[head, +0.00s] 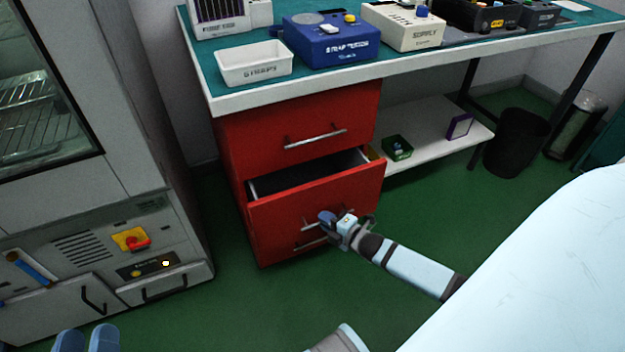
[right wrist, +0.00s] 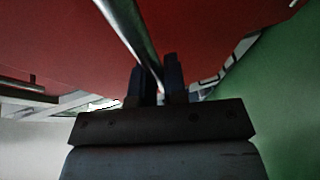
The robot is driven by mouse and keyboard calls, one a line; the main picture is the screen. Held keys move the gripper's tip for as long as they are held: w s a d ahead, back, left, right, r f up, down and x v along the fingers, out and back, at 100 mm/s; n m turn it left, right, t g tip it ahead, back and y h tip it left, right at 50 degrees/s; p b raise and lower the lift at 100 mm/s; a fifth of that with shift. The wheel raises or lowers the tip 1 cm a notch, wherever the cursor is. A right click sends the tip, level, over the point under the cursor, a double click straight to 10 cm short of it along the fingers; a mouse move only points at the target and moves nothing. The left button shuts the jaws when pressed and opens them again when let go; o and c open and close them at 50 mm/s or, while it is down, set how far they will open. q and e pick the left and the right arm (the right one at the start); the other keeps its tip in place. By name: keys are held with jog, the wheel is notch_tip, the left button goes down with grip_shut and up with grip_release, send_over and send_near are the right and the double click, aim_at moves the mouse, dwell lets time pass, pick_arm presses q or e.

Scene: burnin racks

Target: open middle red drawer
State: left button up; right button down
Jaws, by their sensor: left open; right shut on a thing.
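The red drawer cabinet under the bench has its middle red drawer (head: 349,190) standing part way out, with its dark inside showing. My right gripper (head: 334,222) is at the front of this drawer, shut on its metal handle (head: 308,224). In the right wrist view the handle bar (right wrist: 128,27) runs to between the fingers of my right gripper (right wrist: 157,82). The top red drawer (head: 300,118) is shut. The bottom drawer is partly hidden behind the middle one. My left gripper (head: 86,340) is open and empty at the lower left edge of the head view.
A grey oven-like cabinet (head: 165,225) stands to the left of the drawers. The bench (head: 270,94) above holds a white bin (head: 254,66) and several instrument boxes. A low shelf (head: 440,140) and black bin (head: 515,142) are at the right. Green floor is clear in front.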

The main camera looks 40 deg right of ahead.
pick_arm(q)
jog(key=s+a+f+g+y+p, duration=0.2)
jog(key=a+f+g+y+p, duration=0.2)
jog(key=f+p, duration=0.4)
jog(key=shift+s+a+f+n+g+y+p, duration=0.2)
jog(key=shift+a+f+n+g+y+p, duration=0.25)
jog(key=shift+a, duration=0.5)
pick_arm(e)
jog(key=s+a, duration=0.2)
jog(key=s, duration=0.9)
jog(key=s+a, duration=0.3)
jog(key=s, duration=0.8)
jog(key=shift+s+a, duration=0.15)
jog(key=shift+s, duration=0.15)
pick_arm(q)
jog(key=shift+f, duration=0.1)
pick_arm(e)
jog(key=c, duration=1.2)
grip_release()
